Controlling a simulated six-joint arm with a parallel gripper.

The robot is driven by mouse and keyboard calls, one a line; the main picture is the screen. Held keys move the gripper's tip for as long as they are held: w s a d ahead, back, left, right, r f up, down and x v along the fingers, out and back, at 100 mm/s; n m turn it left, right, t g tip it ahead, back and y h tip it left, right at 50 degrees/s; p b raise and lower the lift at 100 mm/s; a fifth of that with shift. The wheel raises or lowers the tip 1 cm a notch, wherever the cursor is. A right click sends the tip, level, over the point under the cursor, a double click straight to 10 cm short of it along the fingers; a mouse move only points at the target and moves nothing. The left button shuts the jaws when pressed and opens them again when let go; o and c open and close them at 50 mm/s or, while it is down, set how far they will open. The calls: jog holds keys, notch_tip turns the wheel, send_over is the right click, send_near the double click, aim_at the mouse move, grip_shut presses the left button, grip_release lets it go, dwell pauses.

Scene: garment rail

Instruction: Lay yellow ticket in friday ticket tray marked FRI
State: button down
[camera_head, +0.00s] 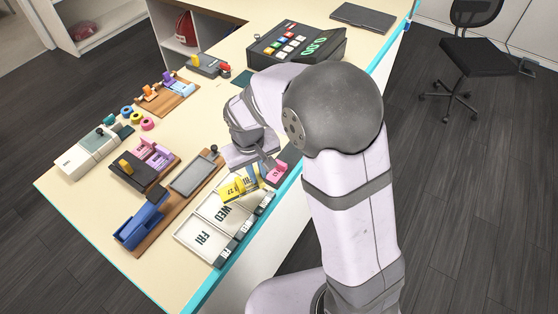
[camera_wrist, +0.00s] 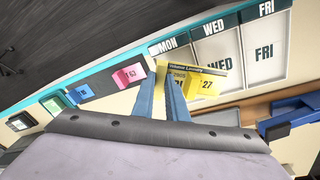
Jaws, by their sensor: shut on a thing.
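The yellow ticket (camera_head: 238,184) is a sheet with a yellow block numbered 27. It also shows in the wrist view (camera_wrist: 190,66), just past my fingertips. My gripper (camera_wrist: 165,72) is shut on the ticket, with its two blue fingers close together at the ticket's edge. The ticket covers much of the MON compartment, near the WED compartment (camera_wrist: 215,72); I cannot tell whether it touches the tray. The white FRI tray (camera_head: 189,233) lies at the near end of the row and looks empty. In the wrist view the FRI tray (camera_wrist: 264,76) is at the right.
A pink ticket piece (camera_wrist: 128,76) numbered 63 lies beside the trays. A blue stapler-like tool (camera_head: 140,225) and a grey pad (camera_head: 192,175) on wooden boards stand left of the trays. The teal counter edge (camera_head: 225,275) runs close along the right side.

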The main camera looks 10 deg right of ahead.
jog(key=s+a+r+n+g, duration=0.1)
jog(key=s+a+n, duration=0.2)
jog(key=a+n, duration=0.7)
jog(key=s+a+r+n+g+y, duration=0.1)
jog(key=s+a+n, duration=0.2)
jog(key=a+n, duration=0.8)
jog(key=n, duration=0.3)
jog(key=shift+y+p, duration=0.3)
jog(key=shift+p, duration=0.1)
jog(key=shift+f, duration=0.25)
jog(key=shift+a+f+b, duration=0.1)
jog(key=shift+f+b, duration=3)
jog(key=shift+f, duration=0.9)
jog(key=shift+f, duration=0.3)
jog(key=c, duration=1.7)
grip_release()
jog(key=shift+o, duration=0.7)
